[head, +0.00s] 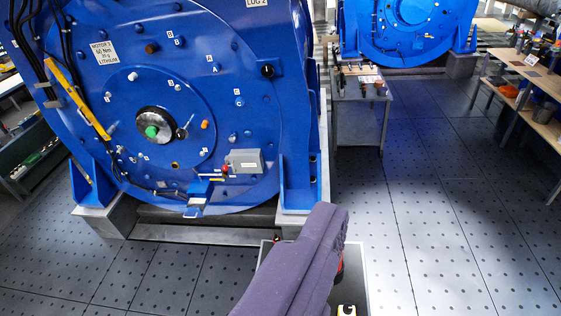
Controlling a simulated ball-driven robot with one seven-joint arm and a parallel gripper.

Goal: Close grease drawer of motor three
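Motor three (125,90), a big round blue motor with a white label reading MOTOR 3 (103,51), fills the left and middle of the head view. Low on its face, a small blue drawer-like tray (199,192) juts out toward me, apparently the grease drawer, standing open. Its contents are too small to make out. A grey box (244,161) is mounted just above and right of it. A purple padded part of my arm reaches in from the bottom centre, well short of the motor. My gripper's fingers do not show.
A grey-topped stand (379,285) is partly hidden behind my arm. A small bench with tools (361,86) stands right of the motor, with another blue motor (408,30) behind. A wooden workbench (540,75) lines the right edge. Dotted floor (440,230) at right is free.

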